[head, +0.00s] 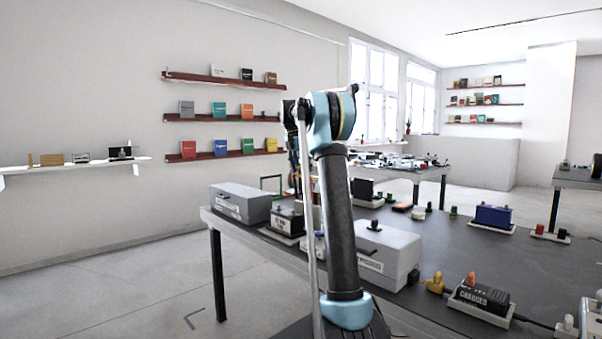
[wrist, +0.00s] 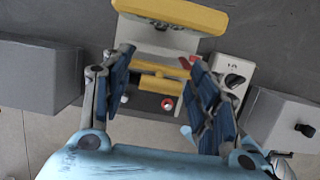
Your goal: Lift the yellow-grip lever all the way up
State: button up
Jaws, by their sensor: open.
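In the wrist view, a device with yellow parts lies ahead of my gripper (wrist: 157,60). A yellow horizontal bar (wrist: 158,83) shows between my two blue-padded fingers, with a red round button (wrist: 167,103) just below it. A larger, thick yellow bar (wrist: 175,12) spans the top of the picture, beyond the fingertips. I cannot tell for certain which bar is the lever's grip. My fingers are spread apart and hold nothing. Whether they touch the device is unclear. In the head view my arm hides the gripper and most of the device.
A grey box (wrist: 38,78) stands to the left and another grey box (wrist: 285,118) with a black knob to the right. A white unit with a dark dial (wrist: 234,80) sits near the right finger. The dark table (head: 465,250) also bears a charger (head: 482,298) and several small items.

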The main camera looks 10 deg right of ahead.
jog(key=v, duration=1.1)
jog(key=shift+w, duration=0.1)
jog(key=s+f+m, duration=0.4)
jog(key=s, duration=0.6)
jog(key=s+d+f+m+y, duration=0.1)
jog(key=s+f+m, duration=0.3)
jog(key=s, duration=0.6)
jog(key=s+f+m, duration=0.4)
jog(key=s+m, duration=0.1)
jog(key=s, duration=0.5)
jog(key=s+f+m+y, duration=0.1)
jog(key=s+f+m, duration=1)
jog(key=s+f, duration=1.6)
notch_tip(320, 180, down, 3)
jog(key=shift+s+a+r+m+y, duration=0.1)
jog(key=shift+s+a+m+y, duration=0.05)
jog(key=shift+a+m+y, duration=0.2)
